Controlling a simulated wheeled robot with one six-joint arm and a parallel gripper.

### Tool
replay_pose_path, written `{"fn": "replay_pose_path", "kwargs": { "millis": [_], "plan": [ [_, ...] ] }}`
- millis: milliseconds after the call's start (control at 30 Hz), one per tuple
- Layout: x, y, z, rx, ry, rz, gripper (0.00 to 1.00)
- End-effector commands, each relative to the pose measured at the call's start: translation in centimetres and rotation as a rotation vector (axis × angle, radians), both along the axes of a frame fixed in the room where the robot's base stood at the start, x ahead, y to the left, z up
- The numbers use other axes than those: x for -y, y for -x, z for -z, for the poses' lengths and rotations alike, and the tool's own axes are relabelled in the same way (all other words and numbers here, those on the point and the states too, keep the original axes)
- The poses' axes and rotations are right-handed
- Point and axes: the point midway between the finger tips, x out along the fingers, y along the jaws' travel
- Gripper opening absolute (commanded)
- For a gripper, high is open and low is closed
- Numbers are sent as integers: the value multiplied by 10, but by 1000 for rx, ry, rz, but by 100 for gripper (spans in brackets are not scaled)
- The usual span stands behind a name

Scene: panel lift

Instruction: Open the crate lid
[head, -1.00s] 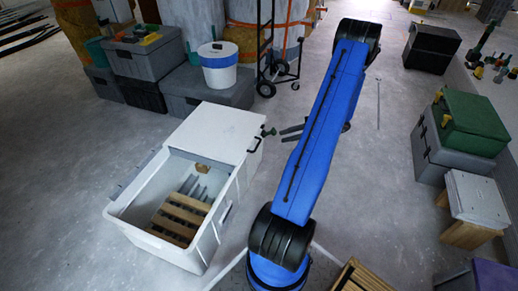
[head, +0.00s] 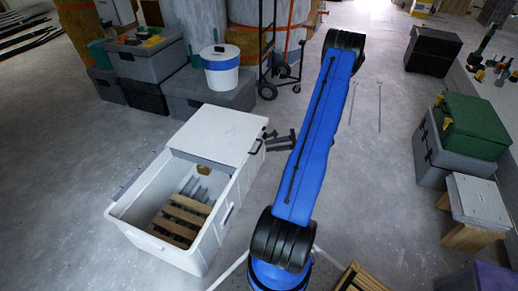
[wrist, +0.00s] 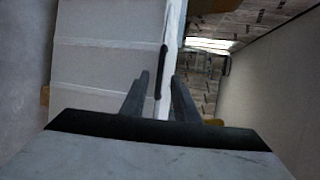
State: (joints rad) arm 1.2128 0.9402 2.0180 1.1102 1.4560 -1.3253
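The white crate (head: 151,245) stands on the floor left of my arm in the head view. Its flat white lid (head: 217,131) covers the far part, and the near part is uncovered, with wooden slats showing inside. A dark bar handle (head: 257,147) is on the crate's right side, at the lid's edge. My gripper (head: 271,141) is just right of this handle, fingers apart. In the wrist view, the handle (wrist: 161,72) appears between the two open fingers of my gripper (wrist: 162,75). I cannot tell whether they touch it.
A white and blue bucket (head: 220,70) stands on grey boxes behind the crate, beside a hand truck (head: 275,62). Grey and green cases (head: 472,126) stand at the right. The floor (head: 380,180) between my arm and these cases is clear.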

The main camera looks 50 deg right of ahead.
Motion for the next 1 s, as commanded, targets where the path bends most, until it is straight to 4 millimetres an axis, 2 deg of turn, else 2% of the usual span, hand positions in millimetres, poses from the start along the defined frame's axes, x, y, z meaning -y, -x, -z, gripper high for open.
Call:
{"fn": "replay_pose_path", "kwargs": {
  "millis": [200, 400, 800, 833, 933, 1000],
  "plan": [
    [-27, -25, 7, -2, -1, -3, 28],
    [-41, -40, 11, -1, -1, -1, 28],
    [-46, -45, 13, -1, 0, 0, 28],
    [-45, -44, 12, -1, 0, 0, 26],
    [-45, -44, 13, -1, 0, 0, 2],
    [-45, -44, 13, -1, 0, 0, 0]
  ]
}}
